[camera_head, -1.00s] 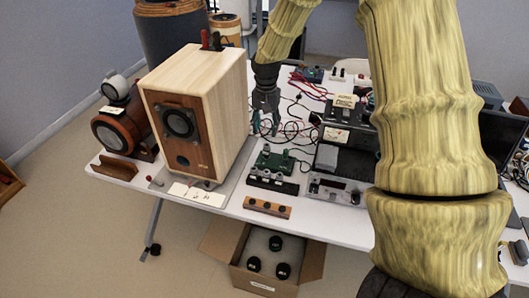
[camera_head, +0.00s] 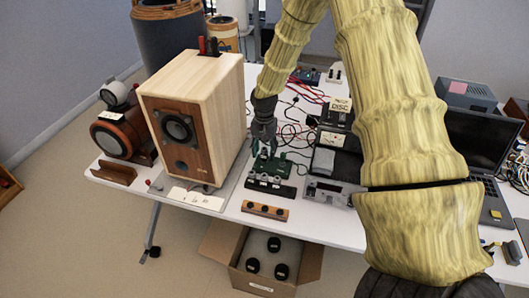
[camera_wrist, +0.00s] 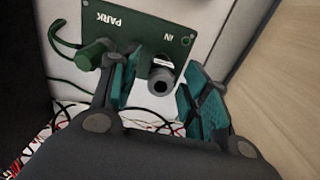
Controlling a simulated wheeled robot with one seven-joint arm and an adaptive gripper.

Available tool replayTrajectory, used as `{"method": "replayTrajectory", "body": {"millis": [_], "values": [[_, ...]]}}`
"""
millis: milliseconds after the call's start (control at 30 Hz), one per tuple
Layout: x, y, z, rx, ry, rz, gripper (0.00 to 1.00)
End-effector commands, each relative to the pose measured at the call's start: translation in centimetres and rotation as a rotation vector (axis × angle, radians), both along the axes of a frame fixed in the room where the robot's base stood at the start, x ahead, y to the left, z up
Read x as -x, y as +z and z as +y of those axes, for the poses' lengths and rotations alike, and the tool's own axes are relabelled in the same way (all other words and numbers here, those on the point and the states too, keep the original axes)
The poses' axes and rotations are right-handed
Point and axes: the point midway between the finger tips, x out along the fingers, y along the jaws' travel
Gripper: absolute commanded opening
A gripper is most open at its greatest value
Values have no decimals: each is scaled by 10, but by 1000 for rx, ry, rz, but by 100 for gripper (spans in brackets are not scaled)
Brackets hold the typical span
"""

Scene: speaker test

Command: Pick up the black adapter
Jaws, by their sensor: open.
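The wrist view shows a green plate (camera_wrist: 150,20) marked PARK and IN. A short dark grey-black cylinder (camera_wrist: 160,80), seemingly the black adapter, stands at the IN mark, with a pale band near its top. A green knob-like piece (camera_wrist: 92,54) with a green strap sits at the PARK side. My gripper (camera_wrist: 163,92) is open, its teal-padded fingers on either side of the dark cylinder with a gap showing at the right. In the head view my gripper (camera_head: 264,150) is low over the green plate (camera_head: 274,166); the adapter is not clear there.
A wooden speaker (camera_head: 215,95) stands close left of my gripper. A black strip with knobs (camera_head: 270,188) lies in front of the plate, and a grey device (camera_head: 333,193) to the right. Red and black wires (camera_head: 296,135) lie behind. A laptop (camera_head: 480,145) is further right.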

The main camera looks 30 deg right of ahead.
Motion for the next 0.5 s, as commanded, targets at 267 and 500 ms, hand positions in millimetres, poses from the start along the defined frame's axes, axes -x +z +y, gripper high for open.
{"method": "replayTrajectory", "body": {"millis": [267, 500], "values": [[0, -10, 0, 0, 0, 0, 46], [0, -10, 0, 0, 0, 0, 30]]}}
